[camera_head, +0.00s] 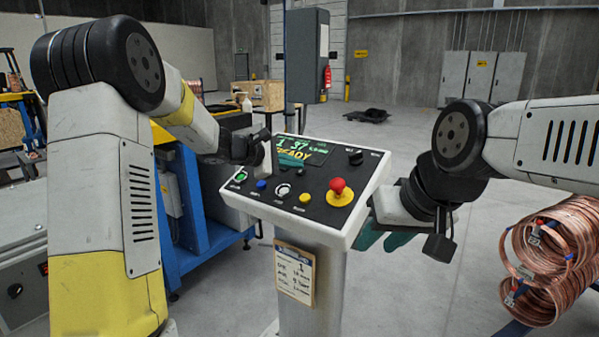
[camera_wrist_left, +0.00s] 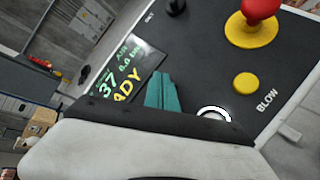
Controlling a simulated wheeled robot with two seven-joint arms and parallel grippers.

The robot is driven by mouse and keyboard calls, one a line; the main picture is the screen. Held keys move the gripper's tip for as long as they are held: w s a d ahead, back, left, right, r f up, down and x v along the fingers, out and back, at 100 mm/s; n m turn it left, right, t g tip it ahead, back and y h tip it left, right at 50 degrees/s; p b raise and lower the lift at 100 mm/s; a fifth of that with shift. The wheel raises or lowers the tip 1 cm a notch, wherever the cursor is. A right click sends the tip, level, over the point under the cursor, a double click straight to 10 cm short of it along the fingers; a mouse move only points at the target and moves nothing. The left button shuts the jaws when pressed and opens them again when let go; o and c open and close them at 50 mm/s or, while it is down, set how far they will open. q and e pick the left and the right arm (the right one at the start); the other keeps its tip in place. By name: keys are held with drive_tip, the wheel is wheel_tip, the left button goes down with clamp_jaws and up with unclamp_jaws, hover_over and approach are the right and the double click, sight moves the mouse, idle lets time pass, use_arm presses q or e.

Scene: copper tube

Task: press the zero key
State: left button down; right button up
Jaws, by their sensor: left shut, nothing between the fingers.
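The control panel (camera_head: 322,190) stands on a grey post, with a lit screen (camera_head: 305,150) reading "37" and "ADY". Along its front are a green button (camera_head: 241,176), a blue button (camera_head: 261,185), a white-ringed button (camera_head: 283,190) and a yellow button (camera_head: 305,198). Their labels are too small to read in the head view; the yellow one (camera_wrist_left: 246,83) reads "BLOW" in the left wrist view. My left gripper (camera_head: 291,160) is shut and empty over the screen's lower edge; its teal fingers (camera_wrist_left: 163,95) show beside the white ring (camera_wrist_left: 214,113). My right gripper (camera_head: 385,238) appears open beside the panel.
A red mushroom button (camera_head: 339,190) on a yellow base rises at the panel's right front. A black knob (camera_head: 355,157) sits at the back right. Copper coils (camera_head: 550,255) stand at the right. A blue-framed machine (camera_head: 205,200) stands behind my left arm.

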use_arm(q)
drive_tip(key=shift+w+d+f, duration=0.1)
drive_tip(key=shift+w+f, duration=0.05)
drive_tip(key=shift+f, duration=0.3)
idle(0.5)
drive_tip(key=shift+r, duration=0.1)
drive_tip(key=shift+s+a+r, duration=0.2)
drive_tip(key=shift+s+r, duration=0.05)
drive_tip(key=shift+r, duration=0.45)
drive_tip(key=shift+r, duration=0.1)
drive_tip(key=r, duration=0.1)
drive_tip(key=s+r, duration=0.1)
drive_tip(key=r, duration=0.1)
drive_tip(key=a+r, duration=0.1)
drive_tip(key=shift+s+a+r, duration=0.1)
drive_tip(key=shift+s+r, duration=0.1)
drive_tip(key=shift+s, duration=0.15)
idle(0.5)
